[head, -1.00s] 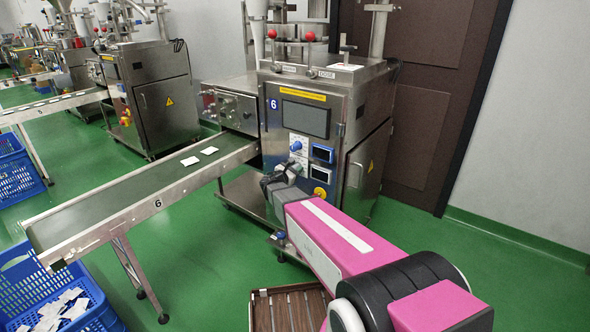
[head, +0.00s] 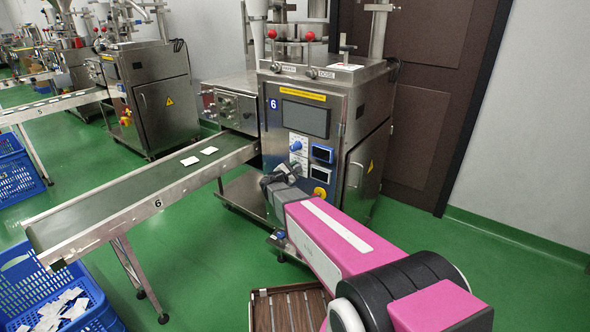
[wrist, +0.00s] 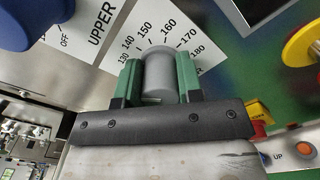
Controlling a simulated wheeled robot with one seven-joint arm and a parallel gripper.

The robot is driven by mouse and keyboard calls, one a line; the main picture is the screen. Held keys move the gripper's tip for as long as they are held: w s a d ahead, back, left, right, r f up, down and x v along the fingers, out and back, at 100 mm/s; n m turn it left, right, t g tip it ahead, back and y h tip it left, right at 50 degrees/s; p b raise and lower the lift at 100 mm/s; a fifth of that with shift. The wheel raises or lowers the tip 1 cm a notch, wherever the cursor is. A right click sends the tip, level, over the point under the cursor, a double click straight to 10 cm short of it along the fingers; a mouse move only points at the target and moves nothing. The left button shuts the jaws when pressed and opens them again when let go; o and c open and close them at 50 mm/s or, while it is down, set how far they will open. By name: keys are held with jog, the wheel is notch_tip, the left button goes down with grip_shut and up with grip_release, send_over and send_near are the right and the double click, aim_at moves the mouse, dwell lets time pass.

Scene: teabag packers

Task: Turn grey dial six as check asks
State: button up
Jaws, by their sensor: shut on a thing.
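The grey dial (wrist: 159,76) sits on a white scale plate marked from about 130 to 180, with "UPPER" printed beside it. My gripper (wrist: 160,85) has its green-padded fingers shut on the dial, one on each side. The dial's pointer is hidden, so its setting cannot be told. In the head view, my gripper (head: 278,180) is at the front panel of machine 6 (head: 330,115) and covers much of the dial there.
A blue knob (head: 296,145) is above the dial, and it shows at the upper left in the wrist view. A yellow-and-red knob (wrist: 303,50) is at the right. Conveyor 6 (head: 140,205) runs left, with a blue crate (head: 100,318) below it.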

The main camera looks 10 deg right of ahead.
jog(key=m, duration=0.6)
jog(key=shift+s+f+m, duration=0.1)
jog(key=shift+m, duration=0.2)
dwell(0.5)
jog(key=o, duration=0.9)
jog(key=v, duration=1)
jog(key=shift+s+a, duration=0.25)
jog(key=shift+s, duration=0.05)
